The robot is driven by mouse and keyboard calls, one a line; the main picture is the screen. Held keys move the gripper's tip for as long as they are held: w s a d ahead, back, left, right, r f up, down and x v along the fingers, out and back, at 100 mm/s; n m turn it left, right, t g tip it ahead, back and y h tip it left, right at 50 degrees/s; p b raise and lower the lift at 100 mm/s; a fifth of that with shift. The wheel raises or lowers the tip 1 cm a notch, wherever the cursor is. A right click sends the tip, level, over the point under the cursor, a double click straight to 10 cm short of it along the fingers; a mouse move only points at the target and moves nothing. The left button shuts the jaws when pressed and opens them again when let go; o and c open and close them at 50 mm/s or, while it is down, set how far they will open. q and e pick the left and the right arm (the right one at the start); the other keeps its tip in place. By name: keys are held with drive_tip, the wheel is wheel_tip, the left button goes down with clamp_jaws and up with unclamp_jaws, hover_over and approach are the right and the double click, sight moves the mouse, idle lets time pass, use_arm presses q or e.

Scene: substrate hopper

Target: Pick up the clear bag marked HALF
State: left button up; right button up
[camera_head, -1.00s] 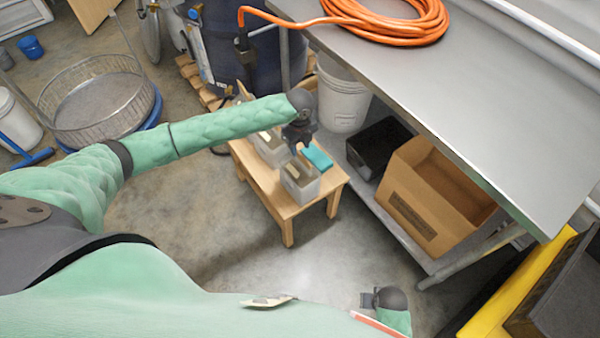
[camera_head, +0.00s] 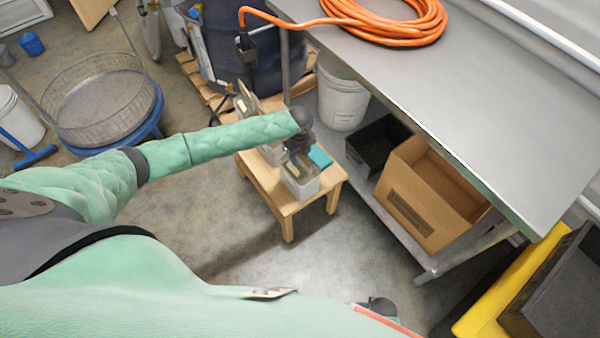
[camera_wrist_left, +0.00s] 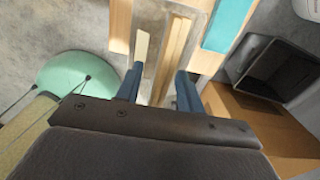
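A clear bag or box-like container (camera_head: 301,186) with a pale top strip stands on a small wooden stool (camera_head: 288,208). Another similar clear one (camera_head: 271,152) is partly hidden behind my left arm. No HALF marking is readable on either. My left gripper (camera_head: 293,158) is right above the front clear one, pointing down. In the left wrist view, my left gripper (camera_wrist_left: 158,85) has its two blue fingers apart, with a clear item (camera_wrist_left: 160,55) and its pale strips between or just beyond them. Contact cannot be told.
A teal block (camera_head: 320,156) lies on the stool beside the clear item. A steel table (camera_head: 470,90) with an orange cable coil (camera_head: 400,25) stands to the right. Below it are a white bucket (camera_head: 343,100), a black bin (camera_head: 375,145) and a cardboard box (camera_head: 425,190).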

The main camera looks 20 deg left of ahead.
use_arm(q)
drive_tip(key=shift+c, duration=0.5)
clamp_jaws()
idle(1.0)
